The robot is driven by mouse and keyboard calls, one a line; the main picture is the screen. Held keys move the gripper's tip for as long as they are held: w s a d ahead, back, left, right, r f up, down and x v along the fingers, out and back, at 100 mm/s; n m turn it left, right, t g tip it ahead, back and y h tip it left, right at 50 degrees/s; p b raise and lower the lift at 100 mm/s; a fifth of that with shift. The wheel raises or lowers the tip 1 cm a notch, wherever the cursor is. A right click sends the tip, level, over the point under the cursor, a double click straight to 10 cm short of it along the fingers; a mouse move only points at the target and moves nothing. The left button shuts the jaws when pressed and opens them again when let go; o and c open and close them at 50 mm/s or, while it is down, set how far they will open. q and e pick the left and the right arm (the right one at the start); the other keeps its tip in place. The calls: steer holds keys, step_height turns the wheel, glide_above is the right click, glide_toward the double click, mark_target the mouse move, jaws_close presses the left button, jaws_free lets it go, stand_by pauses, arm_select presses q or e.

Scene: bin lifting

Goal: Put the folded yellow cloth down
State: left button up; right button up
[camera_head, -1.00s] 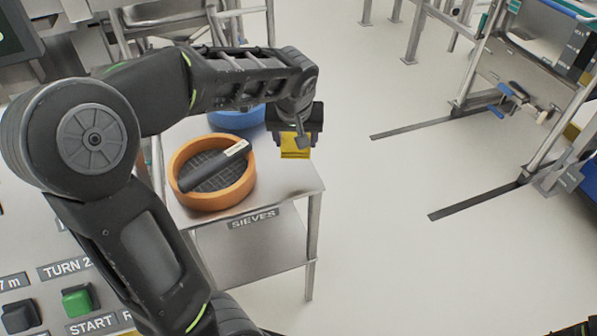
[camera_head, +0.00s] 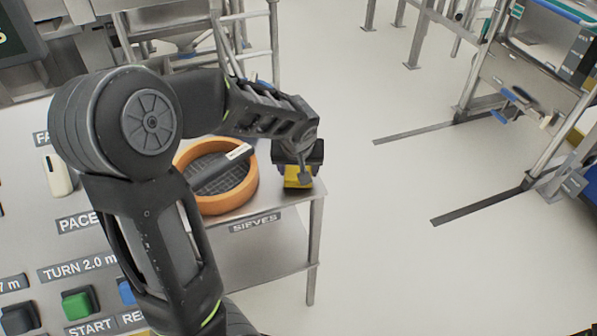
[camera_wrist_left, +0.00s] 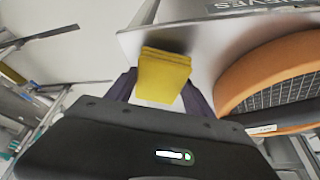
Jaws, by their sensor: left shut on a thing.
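The folded yellow cloth (camera_head: 298,177) is held in my left gripper (camera_head: 301,168), at the right end of the steel table labelled SIEVES (camera_head: 285,196). In the left wrist view the cloth (camera_wrist_left: 163,75) is a layered yellow block between the two dark fingers, its far end close to the table top (camera_wrist_left: 200,30). I cannot tell whether it touches the table. My left gripper is shut on it. My right gripper is not in view.
An orange-rimmed sieve (camera_head: 245,190) with dark mesh sits left of the cloth, with a dark-handled tool (camera_head: 217,172) lying across it. The table's right edge is near the cloth. Open floor (camera_head: 400,240) lies to the right. A control panel is at the left.

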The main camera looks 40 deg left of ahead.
arm_select(q)
steer(key=shift+f, duration=0.75)
steer(key=shift+f, duration=0.15)
steer(key=o, duration=1.3)
